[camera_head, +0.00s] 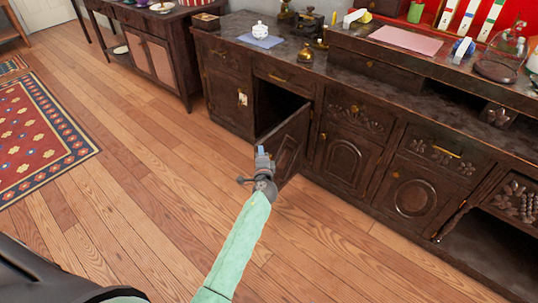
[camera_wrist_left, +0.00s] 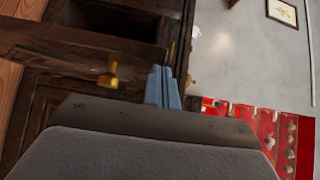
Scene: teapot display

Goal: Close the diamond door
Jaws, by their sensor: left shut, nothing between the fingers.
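A dark wooden cabinet door (camera_head: 288,142) stands swung open in the head view, showing a dark empty-looking compartment (camera_head: 277,103) behind it. Its carved panel is seen at a slant, and I cannot make out a diamond shape on it. My left gripper (camera_head: 263,153) is at the door's free edge, with its fingers shut and nothing between them. I cannot tell whether it touches the door. In the left wrist view the blue-grey fingers (camera_wrist_left: 163,88) are together, beside a brass knob (camera_wrist_left: 109,75) on dark wood. My right gripper is not in view.
The long dark cabinet (camera_head: 345,140) runs along the right, with other doors and drawers. On top are a white teapot (camera_head: 259,31) on a blue cloth and a pink cloth (camera_head: 405,40). Wooden floor (camera_head: 150,160) is clear left of my arm. A red patterned rug (camera_head: 40,140) lies far left.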

